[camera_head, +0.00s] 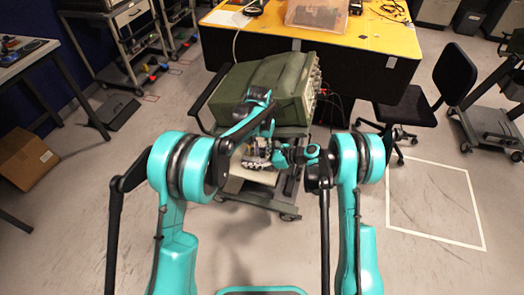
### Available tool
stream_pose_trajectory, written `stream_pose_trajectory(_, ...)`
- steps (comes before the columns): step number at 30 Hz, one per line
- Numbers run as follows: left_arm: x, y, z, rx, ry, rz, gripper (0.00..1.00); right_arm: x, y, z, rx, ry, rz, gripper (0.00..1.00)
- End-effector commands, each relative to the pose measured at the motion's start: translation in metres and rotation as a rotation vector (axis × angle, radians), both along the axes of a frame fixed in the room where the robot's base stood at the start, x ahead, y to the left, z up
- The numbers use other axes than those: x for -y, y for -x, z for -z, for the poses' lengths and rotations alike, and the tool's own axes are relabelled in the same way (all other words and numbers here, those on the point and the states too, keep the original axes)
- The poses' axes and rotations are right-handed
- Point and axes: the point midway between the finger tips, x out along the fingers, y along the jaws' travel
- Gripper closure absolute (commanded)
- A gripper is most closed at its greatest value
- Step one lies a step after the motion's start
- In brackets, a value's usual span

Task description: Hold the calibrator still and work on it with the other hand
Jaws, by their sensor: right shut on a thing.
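A small dark and pale device, apparently the calibrator (257,156), is at the front of a wheeled cart, below a large green instrument (262,88). My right gripper (281,156) reaches in from the right and is shut on the device's right side. My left gripper (266,128) comes down from above and left, close over the device. Its fingers are small and partly hidden by my arm, so I cannot tell whether they are open or touch the device.
The cart (262,204) has a lower platform and casters. A yellow-topped table (375,35) stands behind it, and a black chair (408,117) is to the right. Shelving carts (125,45) and a cardboard box (25,160) are at left. The floor at front right is clear.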

Motion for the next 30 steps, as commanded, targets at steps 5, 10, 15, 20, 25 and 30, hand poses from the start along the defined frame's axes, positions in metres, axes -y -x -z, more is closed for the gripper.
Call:
stream_pose_trajectory(5, 0.000, 0.000, -0.001, 0.000, 0.000, 0.000, 0.75, 0.001, 0.001, 0.003, -0.001, 0.007, -0.002, 0.84)
stream_pose_trajectory(10, 0.000, 0.000, -0.018, 0.000, 0.000, 0.000, 0.75, 0.001, 0.001, 0.003, -0.001, 0.007, -0.002, 0.84)
stream_pose_trajectory(15, -0.001, 0.000, -0.055, 0.000, 0.000, 0.000, 0.75, 0.001, 0.001, 0.003, -0.001, 0.007, -0.002, 0.84)
stream_pose_trajectory(20, -0.003, 0.000, -0.089, 0.001, 0.000, 0.000, 0.75, 0.001, 0.001, 0.003, -0.001, 0.007, -0.002, 0.84)
stream_pose_trajectory(25, -0.003, 0.000, -0.112, 0.001, 0.000, 0.000, 0.75, 0.001, 0.001, 0.003, -0.001, 0.007, -0.002, 0.84)
stream_pose_trajectory(30, -0.003, 0.000, -0.120, 0.001, 0.000, 0.000, 0.75, 0.000, 0.001, 0.003, -0.001, 0.007, -0.002, 0.84)
